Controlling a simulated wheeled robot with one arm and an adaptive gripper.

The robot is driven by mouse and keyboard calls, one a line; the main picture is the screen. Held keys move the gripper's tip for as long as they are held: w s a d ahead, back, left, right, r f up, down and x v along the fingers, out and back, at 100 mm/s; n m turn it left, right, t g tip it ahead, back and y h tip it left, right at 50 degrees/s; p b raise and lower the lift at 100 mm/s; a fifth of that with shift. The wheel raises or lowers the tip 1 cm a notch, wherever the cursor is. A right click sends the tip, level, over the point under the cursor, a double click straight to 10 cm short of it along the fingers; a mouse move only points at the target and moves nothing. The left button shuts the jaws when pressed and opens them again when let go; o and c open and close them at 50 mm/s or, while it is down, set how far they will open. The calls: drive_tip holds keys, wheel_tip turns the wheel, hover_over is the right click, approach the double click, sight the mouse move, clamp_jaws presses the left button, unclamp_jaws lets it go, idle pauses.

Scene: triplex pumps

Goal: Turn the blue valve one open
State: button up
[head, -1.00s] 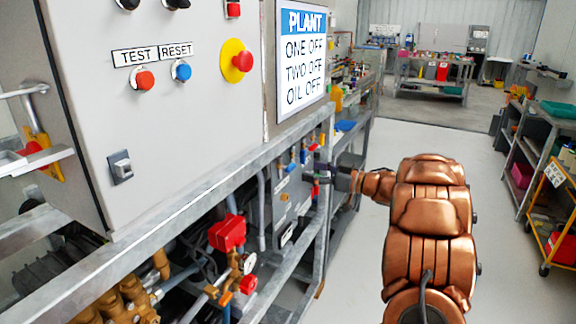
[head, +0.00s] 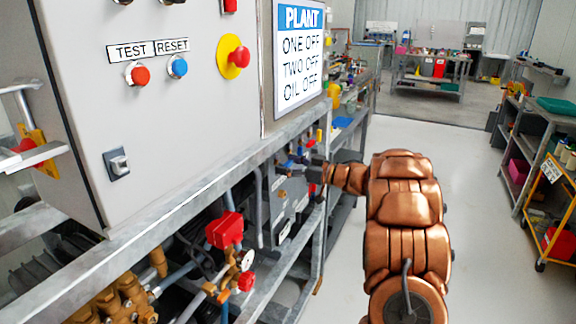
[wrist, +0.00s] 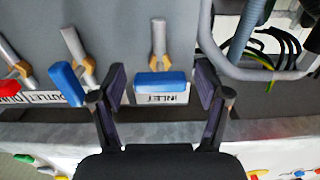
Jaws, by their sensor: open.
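In the wrist view a blue valve handle (wrist: 160,85) sits on a pipe stub above an upside-down label reading INLET (wrist: 162,99). My gripper (wrist: 161,87) is open, with one finger on each side of this handle and visible gaps to it. A second blue handle (wrist: 66,84) stands to the left, tilted, close outside the left finger, by a label reading OUTLET. No mark in view tells which blue handle is valve one. In the head view my gripper (head: 309,168) is at the valve panel (head: 288,205), and the handles there are small and partly hidden.
A red handle (wrist: 10,86) lies at the far left of the wrist view. A grey bent pipe (wrist: 212,45) and cables are near the right finger. A PLANT sign (head: 300,55) reads ONE OFF, TWO OFF, OIL OFF. A metal frame rail (head: 190,185) runs along the panel.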

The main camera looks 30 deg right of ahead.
drive_tip(key=shift+c, duration=0.4)
drive_tip(key=c, duration=1.1)
drive_tip(key=shift+n, duration=0.4)
drive_tip(key=n+b, duration=0.2)
drive_tip(key=n, duration=0.1)
drive_tip(key=shift+f+n+b, duration=0.15)
drive_tip(key=shift+n+b, duration=0.25)
drive_tip(key=n+b, duration=0.3)
drive_tip(key=n, duration=0.1)
drive_tip(key=shift+n+b, duration=0.3)
drive_tip(key=n+b, duration=0.4)
drive_tip(key=shift+f, duration=0.15)
drive_tip(key=n+b, duration=0.4)
drive_tip(key=shift+n, duration=0.3)
drive_tip(key=shift+r, duration=0.2)
